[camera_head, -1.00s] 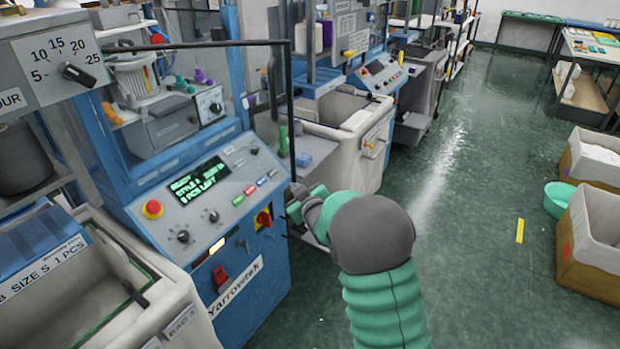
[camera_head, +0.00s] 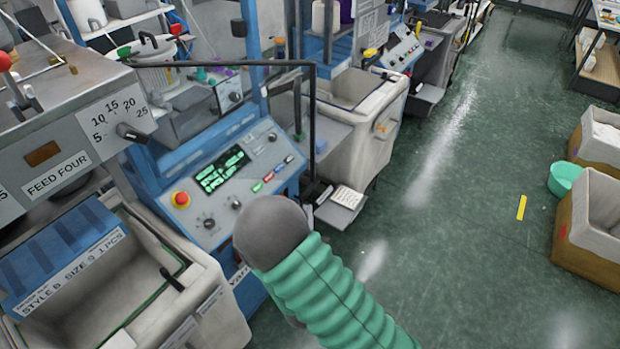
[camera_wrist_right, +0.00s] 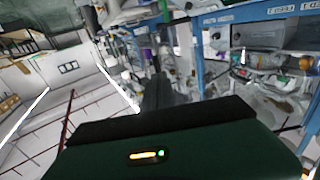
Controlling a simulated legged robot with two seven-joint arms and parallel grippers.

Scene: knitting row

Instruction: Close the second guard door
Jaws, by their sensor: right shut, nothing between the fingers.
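The guard door of the nearest full machine shows in the head view as a thin black frame (camera_head: 231,63). Its top bar runs right from the machine's left side, and an upright drops at its right end. Its panel looks clear, and I cannot tell how far ajar it stands. My right arm, in a green ribbed sleeve with a grey round joint, reaches up in front of the machine, below the door's right upright. The joint hides most of my right gripper there. In the right wrist view my right gripper (camera_wrist_right: 157,92) is dark, shut and empty. My left gripper is out of view.
The control panel (camera_head: 218,180) has a green display and a red stop button (camera_head: 181,199). A grey bin (camera_head: 110,270) stands front left; another bin (camera_head: 365,115) stands beyond the machine. Open-topped boxes (camera_head: 590,235) and a green bowl (camera_head: 564,178) lie right.

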